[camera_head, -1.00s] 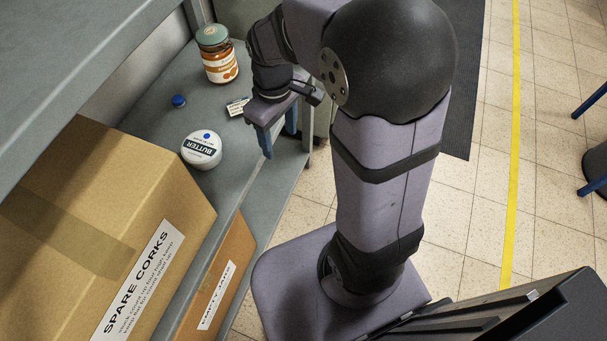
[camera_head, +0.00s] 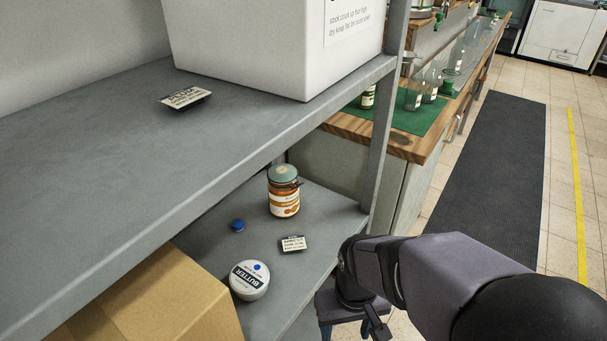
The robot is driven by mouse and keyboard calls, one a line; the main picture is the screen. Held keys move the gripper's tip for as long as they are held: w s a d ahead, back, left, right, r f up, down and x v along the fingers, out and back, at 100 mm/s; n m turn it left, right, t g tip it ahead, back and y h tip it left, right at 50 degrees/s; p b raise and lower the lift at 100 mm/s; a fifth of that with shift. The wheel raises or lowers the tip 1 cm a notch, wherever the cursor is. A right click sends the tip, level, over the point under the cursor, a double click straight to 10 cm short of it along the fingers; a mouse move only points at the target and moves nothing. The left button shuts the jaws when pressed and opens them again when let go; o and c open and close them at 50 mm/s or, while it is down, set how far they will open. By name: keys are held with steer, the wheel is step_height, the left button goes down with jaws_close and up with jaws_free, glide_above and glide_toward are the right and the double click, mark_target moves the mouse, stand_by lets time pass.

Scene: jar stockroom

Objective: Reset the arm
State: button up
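My arm (camera_head: 440,275) reaches in from the lower right, in front of the shelf unit. My gripper (camera_head: 338,322) is at the bottom edge of the view, beside the right end of the lower shelf. No held object shows.
The lower shelf (camera_head: 315,215) holds a jar with a green lid (camera_head: 284,191), a blue cap (camera_head: 238,226), a small label card (camera_head: 293,244), a white butter tub (camera_head: 249,280) and a cardboard box (camera_head: 160,300). The upper shelf (camera_head: 95,155) bears a white box (camera_head: 270,50) and another card (camera_head: 185,98). A shelf post (camera_head: 385,120) stands near the arm.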

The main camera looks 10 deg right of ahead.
step_height(320, 180, up, 26)
steer(key=p, duration=2.5)
steer(key=shift+o, duration=0.6)
steer(key=shift+r, duration=0.1)
steer(key=w+a+r+m+g+h+p, duration=0.1)
steer(key=w+a+r+m+g+p, duration=0.15)
steer(key=r+p, duration=0.6)
steer(key=w+a+r+m+g+p, duration=0.1)
steer(key=a+r+m+p, duration=0.25)
steer(key=r, duration=0.95)
steer(key=w+a+r, duration=0.1)
steer(key=w+a, duration=0.2)
steer(key=w+a+r+m+t, duration=0.1)
steer(key=w+a, duration=0.2)
steer(key=w+a+r+m+t, duration=0.1)
steer(key=w+a, duration=0.2)
steer(key=w, duration=0.1)
steer(key=m+t+y, duration=0.1)
steer(key=t, duration=0.1)
glide_toward(185, 96)
steer(key=shift+w+a+f+g, duration=0.25)
steer(key=shift+w+a+f, duration=0.05)
steer(key=shift+a, duration=0.05)
steer(key=shift+d+f+p, duration=0.15)
steer(key=shift+f+p, duration=0.5)
steer(key=shift+f, duration=1.2)
steer(key=shift+d+f+p, duration=0.15)
steer(key=shift+f+p, duration=0.45)
steer(key=shift+f, duration=1.25)
steer(key=c, duration=1.1)
